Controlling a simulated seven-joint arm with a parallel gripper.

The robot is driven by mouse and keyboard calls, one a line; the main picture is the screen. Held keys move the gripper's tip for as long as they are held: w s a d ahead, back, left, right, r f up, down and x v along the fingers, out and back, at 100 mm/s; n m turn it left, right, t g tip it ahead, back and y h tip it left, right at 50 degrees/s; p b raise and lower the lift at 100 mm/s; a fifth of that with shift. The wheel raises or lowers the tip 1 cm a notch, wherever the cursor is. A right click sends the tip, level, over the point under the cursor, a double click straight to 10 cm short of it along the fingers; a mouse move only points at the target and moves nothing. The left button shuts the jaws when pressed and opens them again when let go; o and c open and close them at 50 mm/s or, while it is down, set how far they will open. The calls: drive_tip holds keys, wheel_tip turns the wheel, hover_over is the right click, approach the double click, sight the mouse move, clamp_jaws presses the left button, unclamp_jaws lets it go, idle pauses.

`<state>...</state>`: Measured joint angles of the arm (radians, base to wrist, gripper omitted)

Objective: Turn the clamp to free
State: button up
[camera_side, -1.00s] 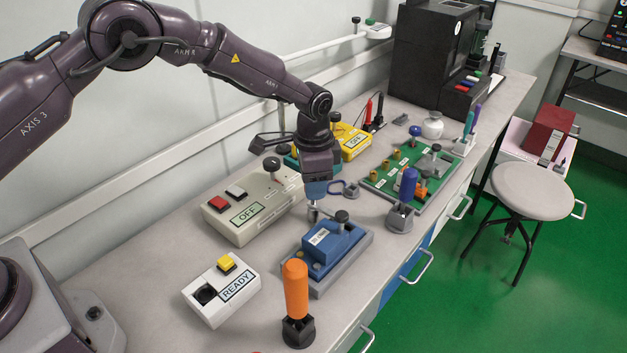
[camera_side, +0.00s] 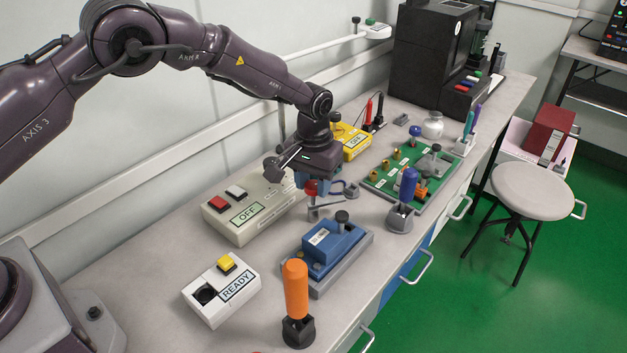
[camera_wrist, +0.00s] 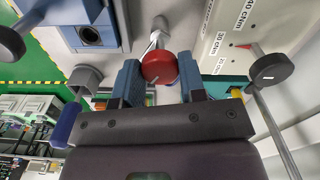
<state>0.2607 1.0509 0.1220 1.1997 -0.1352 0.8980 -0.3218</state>
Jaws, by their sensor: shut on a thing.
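The clamp shows as a silver metal lever (camera_side: 325,207) with a round red knob (camera_wrist: 159,68); I take these as one piece. My gripper (camera_wrist: 160,80) points down with its blue fingers on both sides of the knob, shut on it. The knob also shows between the fingertips in the side view (camera_side: 312,187). The lever lies just behind the blue box (camera_side: 332,246), which sits on a grey base and has a black knob (camera_side: 342,216) on top. The clamp's foot is partly hidden, and I see no legible clamp marking.
A beige tester (camera_side: 245,212) marked OFF stands close on the left, with a black-capped post near my gripper. A blue-handled tool (camera_side: 408,185) stands in a grey holder on the right. An orange handle (camera_side: 296,288) and a READY box (camera_side: 222,290) are in front.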

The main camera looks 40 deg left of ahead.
sight(313, 185)
drive_tip(key=n, duration=0.6)
drive_tip(key=shift+n, duration=0.4)
idle(0.3)
drive_tip(key=o, duration=0.9)
drive_tip(key=shift+r, duration=0.15)
wheel_tip(313, 185, up, 13)
drive_tip(key=shift+f, duration=0.15)
